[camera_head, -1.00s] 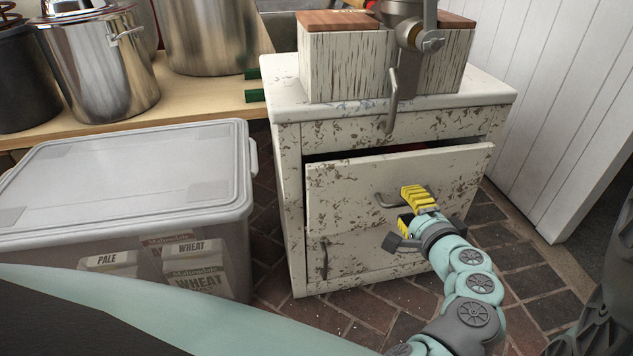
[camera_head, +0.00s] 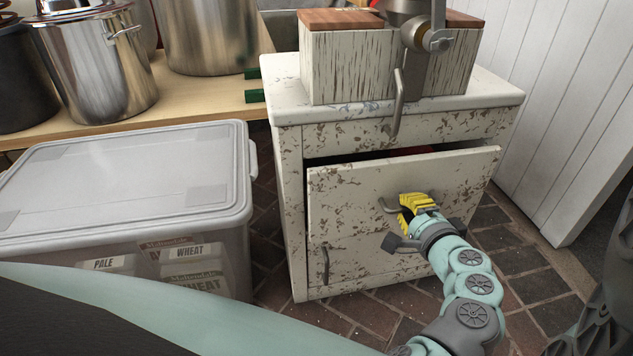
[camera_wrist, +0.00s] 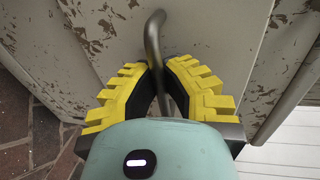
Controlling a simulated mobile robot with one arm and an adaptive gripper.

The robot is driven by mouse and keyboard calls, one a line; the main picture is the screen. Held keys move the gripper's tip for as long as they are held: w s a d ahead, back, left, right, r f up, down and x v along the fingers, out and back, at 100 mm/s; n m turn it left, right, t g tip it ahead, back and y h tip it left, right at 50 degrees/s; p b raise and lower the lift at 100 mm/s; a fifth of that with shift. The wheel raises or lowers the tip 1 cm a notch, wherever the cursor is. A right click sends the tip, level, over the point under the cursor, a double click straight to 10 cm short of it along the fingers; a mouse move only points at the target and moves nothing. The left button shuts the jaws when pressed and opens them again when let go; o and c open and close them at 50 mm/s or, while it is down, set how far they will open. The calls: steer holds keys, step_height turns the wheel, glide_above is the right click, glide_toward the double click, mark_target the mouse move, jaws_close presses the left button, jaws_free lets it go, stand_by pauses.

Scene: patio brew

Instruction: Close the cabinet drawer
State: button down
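The white, brown-flecked cabinet (camera_head: 292,215) has its drawer (camera_head: 345,190) pulled partly out, with a dark gap above its front panel. The drawer's curved grey metal handle (camera_head: 387,206) is on the front and also shows in the wrist view (camera_wrist: 153,38). My gripper (camera_head: 408,205), with yellow ridged finger pads, is at the handle. In the wrist view my gripper (camera_wrist: 163,75) has its fingers drawn together on both sides of the handle bar. The handle's far end is partly hidden by the fingers.
A grain mill (camera_head: 398,95) stands on the cabinet top. A lidded plastic bin (camera_head: 120,180) is at left, and a white plank wall (camera_head: 560,110) at right. Brick floor lies around the cabinet.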

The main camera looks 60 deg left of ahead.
stand_by(0.4)
steer(key=c, duration=1.7)
jaws_free()
steer(key=shift+w+a, duration=0.2)
steer(key=shift+a, duration=0.25)
steer(key=o, duration=0.3)
steer(key=shift+w, duration=0.1)
steer(key=o, duration=0.4)
steer(key=shift+c, duration=0.2)
steer(key=v, duration=0.7)
steer(key=shift+d, duration=0.3)
